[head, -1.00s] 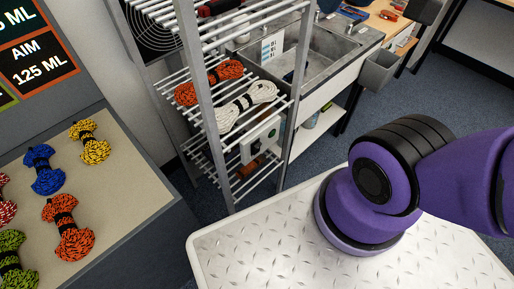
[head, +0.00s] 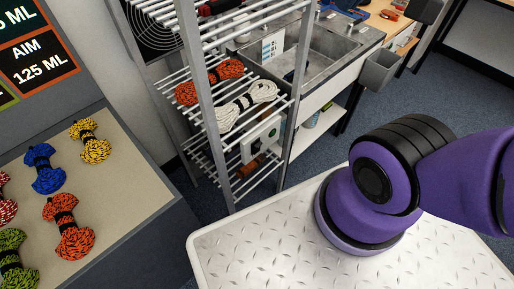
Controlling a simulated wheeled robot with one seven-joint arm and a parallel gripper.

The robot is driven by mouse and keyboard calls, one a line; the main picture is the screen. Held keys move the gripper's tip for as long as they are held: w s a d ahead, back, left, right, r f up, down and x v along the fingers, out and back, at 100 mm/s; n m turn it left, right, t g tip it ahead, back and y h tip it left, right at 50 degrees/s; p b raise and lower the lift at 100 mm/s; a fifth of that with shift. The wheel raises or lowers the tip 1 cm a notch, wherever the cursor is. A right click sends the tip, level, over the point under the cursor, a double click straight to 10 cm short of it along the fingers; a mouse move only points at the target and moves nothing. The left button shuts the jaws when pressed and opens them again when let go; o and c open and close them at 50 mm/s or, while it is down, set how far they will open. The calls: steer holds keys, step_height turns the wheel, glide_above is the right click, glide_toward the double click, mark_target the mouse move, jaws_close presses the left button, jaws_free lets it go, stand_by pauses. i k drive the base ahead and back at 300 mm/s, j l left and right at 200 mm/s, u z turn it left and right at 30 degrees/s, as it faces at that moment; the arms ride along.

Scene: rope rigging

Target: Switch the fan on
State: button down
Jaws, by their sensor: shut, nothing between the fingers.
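A fan (head: 155,22) with a round dark wire grille is partly in view at the top left, behind the wire rack. Its upper part is cut off by the picture edge. I cannot tell whether it is spinning. A pale box with a dial-like marking and a green part (head: 262,140) sits on a lower shelf of the rack, partly hidden by the shelf bars; I cannot tell if it belongs to the fan. My purple arm is at the right, and my gripper is not visible.
The wire rack (head: 205,100) holds an orange rope bundle (head: 212,82) and a white one (head: 246,104). A sink (head: 335,52) stands behind it. A tread-plate surface (head: 260,250) lies in front. A board with several rope bundles (head: 140,190) is at left.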

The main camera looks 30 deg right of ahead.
mark_target(256, 149)
steer(key=k+j, duration=0.4)
steer(key=j, duration=0.15)
steer(key=k+j, duration=0.4)
steer(key=j, duration=0.15)
steer(key=j+z, duration=0.05)
